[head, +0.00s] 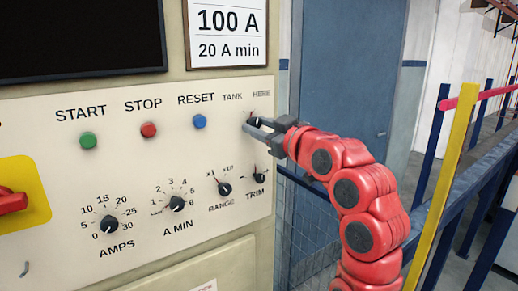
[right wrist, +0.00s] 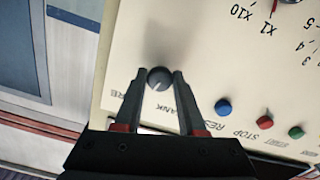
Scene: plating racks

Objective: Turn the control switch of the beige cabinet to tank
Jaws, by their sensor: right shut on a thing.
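The beige cabinet's panel (head: 60,160) fills the left of the head view. The control switch (head: 254,121) is a small dark knob below the labels TANK and HERE at the panel's upper right. My right gripper (head: 256,128) reaches it from the right, fingers shut on it. In the right wrist view, the round knob (right wrist: 159,75) sits between the fingertips of my right gripper (right wrist: 159,80), and the labels appear upside down. A pale mark shows on the knob, but I cannot tell surely which label it points at. My left gripper is not in view.
A green START button (head: 88,140), red STOP button (head: 149,130) and blue RESET button (head: 200,122) sit left of the switch. Dials including the TRIM knob (head: 259,177) are below. A yellow post (head: 442,180) and blue railing stand at the right.

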